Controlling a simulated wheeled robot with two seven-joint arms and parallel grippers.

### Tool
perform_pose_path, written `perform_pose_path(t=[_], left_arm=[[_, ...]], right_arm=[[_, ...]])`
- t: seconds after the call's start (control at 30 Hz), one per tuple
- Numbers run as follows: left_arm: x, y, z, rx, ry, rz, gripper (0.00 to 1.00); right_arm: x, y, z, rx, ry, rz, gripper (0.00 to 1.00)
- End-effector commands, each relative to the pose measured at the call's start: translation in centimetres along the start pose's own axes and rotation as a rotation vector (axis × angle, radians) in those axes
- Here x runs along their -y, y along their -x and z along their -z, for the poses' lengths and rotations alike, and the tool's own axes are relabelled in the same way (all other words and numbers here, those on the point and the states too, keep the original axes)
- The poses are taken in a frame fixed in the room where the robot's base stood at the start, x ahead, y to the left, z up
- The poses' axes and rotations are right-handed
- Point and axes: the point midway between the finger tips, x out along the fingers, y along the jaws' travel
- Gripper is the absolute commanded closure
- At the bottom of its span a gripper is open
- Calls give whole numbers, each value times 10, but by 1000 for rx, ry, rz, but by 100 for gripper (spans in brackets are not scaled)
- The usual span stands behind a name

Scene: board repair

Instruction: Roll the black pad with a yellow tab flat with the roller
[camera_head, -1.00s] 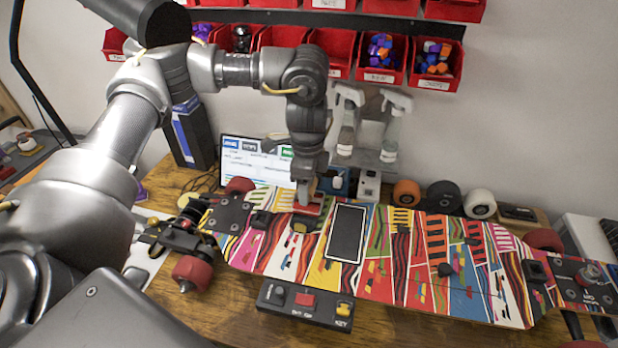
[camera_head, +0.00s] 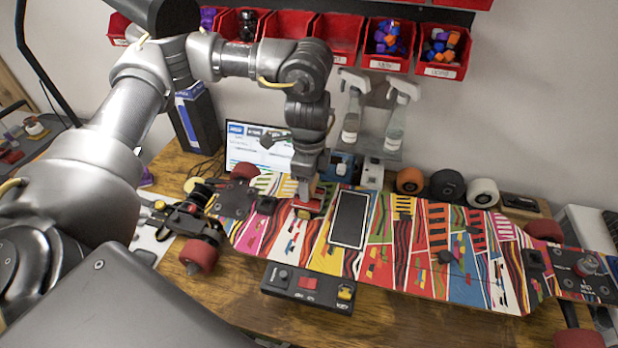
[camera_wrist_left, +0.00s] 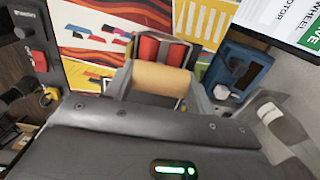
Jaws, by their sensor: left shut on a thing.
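My left gripper (camera_head: 305,196) is shut on the roller and points down at the left part of the patterned board (camera_head: 405,240). The roller has a tan cylinder (camera_wrist_left: 160,78), which shows in the left wrist view, with red parts behind it. In the head view only a small red part of it (camera_head: 308,207) shows at the fingertips. A black rectangular pad with a white border (camera_head: 349,219) lies on the board, just right of the gripper. I see no yellow tab on it. A small yellow patch (camera_head: 303,214) shows below the fingertips; what it belongs to is unclear.
A black control box (camera_head: 307,287) with a red switch stands at the board's front edge. Several loose wheels (camera_head: 447,186), two spray bottles (camera_head: 397,115) and a blue device (camera_head: 342,165) stand behind the board. Red bins (camera_head: 390,45) hang on the wall.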

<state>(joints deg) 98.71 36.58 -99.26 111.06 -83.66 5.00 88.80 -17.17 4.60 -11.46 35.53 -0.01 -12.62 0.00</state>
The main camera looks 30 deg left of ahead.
Motion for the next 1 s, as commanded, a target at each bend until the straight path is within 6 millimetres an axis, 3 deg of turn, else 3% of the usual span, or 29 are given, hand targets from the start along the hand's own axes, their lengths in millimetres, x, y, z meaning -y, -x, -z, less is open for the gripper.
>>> perform_pose_path(t=[1.0], left_arm=[[48,-1,0,2,2,-1,64]], right_arm=[[0,4,0,0,0,-1,100]])
